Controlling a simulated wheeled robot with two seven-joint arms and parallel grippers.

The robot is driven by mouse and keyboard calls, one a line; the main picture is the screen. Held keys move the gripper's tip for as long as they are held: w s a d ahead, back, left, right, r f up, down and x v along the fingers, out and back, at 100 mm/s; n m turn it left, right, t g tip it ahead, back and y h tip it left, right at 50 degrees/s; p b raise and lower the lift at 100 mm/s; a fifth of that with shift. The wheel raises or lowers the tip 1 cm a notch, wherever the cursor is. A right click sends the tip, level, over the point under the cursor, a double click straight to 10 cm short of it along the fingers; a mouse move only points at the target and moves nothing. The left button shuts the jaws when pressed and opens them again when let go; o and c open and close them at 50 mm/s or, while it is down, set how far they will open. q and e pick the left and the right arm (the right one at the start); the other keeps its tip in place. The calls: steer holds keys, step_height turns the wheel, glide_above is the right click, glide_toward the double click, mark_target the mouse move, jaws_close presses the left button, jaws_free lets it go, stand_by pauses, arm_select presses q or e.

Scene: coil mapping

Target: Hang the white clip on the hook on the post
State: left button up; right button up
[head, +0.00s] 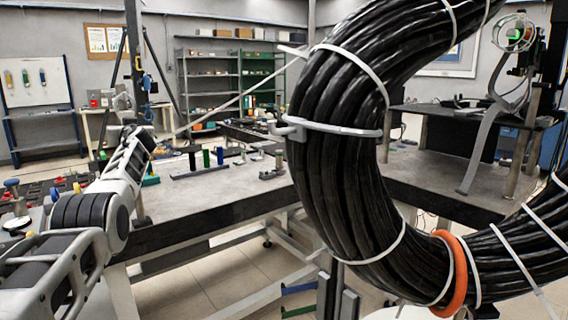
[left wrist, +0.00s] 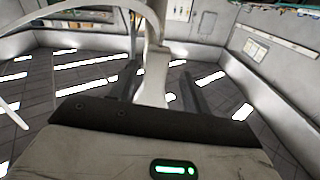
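My left arm comes in from the left in the head view. Its gripper (head: 128,104) is near a tall dark post (head: 133,40), small and hard to make out. A thin pale strap (head: 235,98) runs straight from near that gripper to the large black cable coil (head: 345,165).
The coil fills the middle and lower right, bound with white ties and an orange ring (head: 455,275). A grey workbench (head: 225,190) carries small fixtures behind it. A grey curved strap (head: 487,130) hangs at right. Shelves (head: 210,85) stand at the back.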

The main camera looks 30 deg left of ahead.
arm_select(q)
steer(key=shift+d, duration=0.1)
steer(key=b+v, duration=0.3)
steer(key=v, duration=1.2)
steer(key=w+d+f+m+t+h, duration=0.2)
steer(key=w+d+f+m+t, duration=0.15)
steer(key=d+f, duration=0.35)
steer(key=w+d+f+m+t+h, duration=0.25)
steer(key=d+f+m, duration=0.25)
steer(key=d+f, duration=0.25)
steer(key=s+d+f+m+t+h+p, duration=0.1)
steer(key=s+d+f+m+h+p, duration=0.2)
steer(key=d+f+h, duration=0.7)
steer(key=s+d+f+m+g+h, duration=0.1)
steer(key=s+d+f+h, duration=0.1)
steer(key=s+d+f, duration=0.4)
steer(key=s+d+f+g+h, duration=0.1)
steer(key=s+d+f, duration=0.5)
steer(key=s+d, duration=0.3)
steer(key=s+d+f+m+g+h, duration=0.1)
steer(key=s+d+f, duration=0.4)
steer(key=d, duration=0.6)
steer(key=shift+s+d+f+m+h, duration=0.4)
steer(key=shift+s+h, duration=0.45)
steer(key=shift+s, duration=0.4)
steer(key=shift+a, duration=0.1)
